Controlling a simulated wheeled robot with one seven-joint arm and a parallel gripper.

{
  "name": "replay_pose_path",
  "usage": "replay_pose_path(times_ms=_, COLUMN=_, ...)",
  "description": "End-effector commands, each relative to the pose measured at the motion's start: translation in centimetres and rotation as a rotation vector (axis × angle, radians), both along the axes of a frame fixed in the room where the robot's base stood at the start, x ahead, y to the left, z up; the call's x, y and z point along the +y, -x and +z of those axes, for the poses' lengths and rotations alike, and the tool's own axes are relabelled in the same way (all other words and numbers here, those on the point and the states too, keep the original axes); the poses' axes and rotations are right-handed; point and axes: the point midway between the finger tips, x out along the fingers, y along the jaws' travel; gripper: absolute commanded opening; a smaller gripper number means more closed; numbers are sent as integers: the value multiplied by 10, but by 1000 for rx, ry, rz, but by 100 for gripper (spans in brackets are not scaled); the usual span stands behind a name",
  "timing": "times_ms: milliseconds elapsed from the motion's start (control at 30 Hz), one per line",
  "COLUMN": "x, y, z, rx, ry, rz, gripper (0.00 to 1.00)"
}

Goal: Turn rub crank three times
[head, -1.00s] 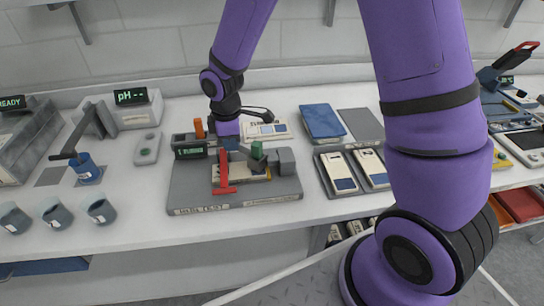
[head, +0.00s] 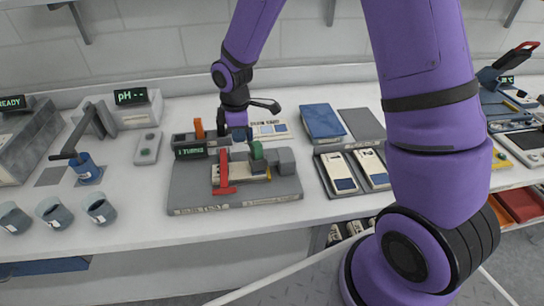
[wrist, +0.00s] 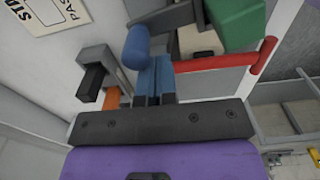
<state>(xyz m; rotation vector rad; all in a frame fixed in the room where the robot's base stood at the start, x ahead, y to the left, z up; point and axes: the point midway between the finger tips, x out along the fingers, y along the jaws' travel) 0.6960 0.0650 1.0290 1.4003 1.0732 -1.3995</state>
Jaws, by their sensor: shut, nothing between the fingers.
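The rub tester (head: 285,188) is a grey base on the bench, with a red L-shaped part (head: 223,175), a green block (head: 258,156) and a small display (head: 190,152) that seems to read "1 TURNS". My gripper (head: 240,135) is at the back of the tester, just above it. In the wrist view, its blue fingers (wrist: 155,80) are together with nothing between them. A rounded blue knob (wrist: 137,46), apparently the crank's handle, is close by the fingertips; I cannot tell whether they touch. The red part (wrist: 215,63) and green block (wrist: 240,22) are beside them. The crank arm is mostly hidden.
An orange block (head: 199,128) stands at the tester's back left, near my gripper. A grey tray (head: 355,190) with two white devices is to the right, and a blue pad (head: 322,121) lies behind it. Several cups (head: 100,209) stand at the left.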

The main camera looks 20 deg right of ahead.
Motion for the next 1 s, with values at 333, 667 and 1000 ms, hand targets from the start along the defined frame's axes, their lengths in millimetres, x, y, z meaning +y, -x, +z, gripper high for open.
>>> replay_pose_path(times_ms=333, x=-2, y=0, z=0, rx=0, ry=0, rz=0, gripper=0)
replay_pose_path(times_ms=667, x=-23, y=-5, z=0, rx=0, ry=0, rz=-1, gripper=0)
replay_pose_path(times_ms=1000, x=-24, y=-5, z=0, rx=0, ry=0, rz=0, gripper=0)
